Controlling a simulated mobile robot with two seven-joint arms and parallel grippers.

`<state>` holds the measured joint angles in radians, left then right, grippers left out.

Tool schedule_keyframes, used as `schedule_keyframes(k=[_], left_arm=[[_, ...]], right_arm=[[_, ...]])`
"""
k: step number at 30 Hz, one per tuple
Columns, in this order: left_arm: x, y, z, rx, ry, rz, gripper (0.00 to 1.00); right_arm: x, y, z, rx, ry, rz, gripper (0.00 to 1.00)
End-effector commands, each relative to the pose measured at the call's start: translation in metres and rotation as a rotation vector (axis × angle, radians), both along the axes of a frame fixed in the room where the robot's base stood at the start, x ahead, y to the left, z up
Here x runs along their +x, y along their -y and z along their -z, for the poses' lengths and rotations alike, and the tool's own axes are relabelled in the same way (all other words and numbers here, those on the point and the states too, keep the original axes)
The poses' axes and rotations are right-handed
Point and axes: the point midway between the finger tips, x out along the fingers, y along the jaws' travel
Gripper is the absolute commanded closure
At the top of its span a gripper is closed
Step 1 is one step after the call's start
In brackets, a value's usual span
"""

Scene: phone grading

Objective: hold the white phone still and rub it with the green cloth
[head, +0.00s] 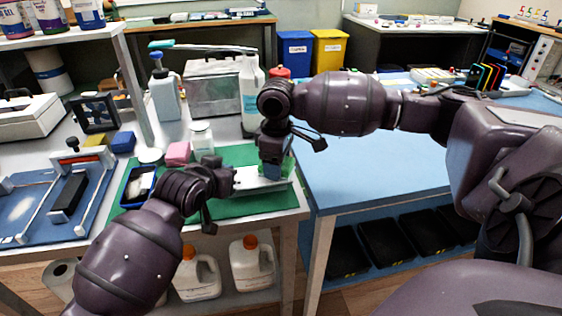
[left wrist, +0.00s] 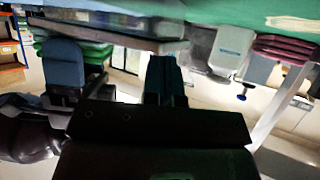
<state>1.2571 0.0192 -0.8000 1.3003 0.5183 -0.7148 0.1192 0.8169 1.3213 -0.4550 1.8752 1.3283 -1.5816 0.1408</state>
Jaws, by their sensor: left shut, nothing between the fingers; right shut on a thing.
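The white phone (head: 246,181) lies flat on the green mat (head: 262,202) near the front edge of the left bench. My left gripper (head: 229,182) is shut and empty at the phone's left end; I cannot tell whether it touches. My right gripper (head: 272,171) is over the phone's right part, pointing down, shut on the green cloth (head: 287,167). The cloth is low against the phone and mostly hidden by the fingers. In the left wrist view my left gripper's dark fingers (left wrist: 165,82) show, with no phone between them.
A blue-rimmed tray (head: 125,203) lies left of my left gripper. The blue table (head: 385,160) on the right has a clear front.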

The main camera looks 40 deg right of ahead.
Motion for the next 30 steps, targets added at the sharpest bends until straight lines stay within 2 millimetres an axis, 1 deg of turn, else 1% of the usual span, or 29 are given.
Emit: schedule_keyframes(k=[1,18,30], left_arm=[[-0.001,-0.001,0.005,0.005,-0.007,-0.001,1.00],[-0.001,0.000,0.005,0.004,-0.008,0.001,1.00],[-0.001,0.000,0.006,0.005,-0.008,0.000,1.00]], right_arm=[[0.000,-0.001,0.003,0.001,-0.004,0.000,0.58],[0.008,-0.015,0.004,0.002,-0.006,0.001,0.58],[0.001,-0.004,0.003,0.000,-0.008,0.001,0.58]])
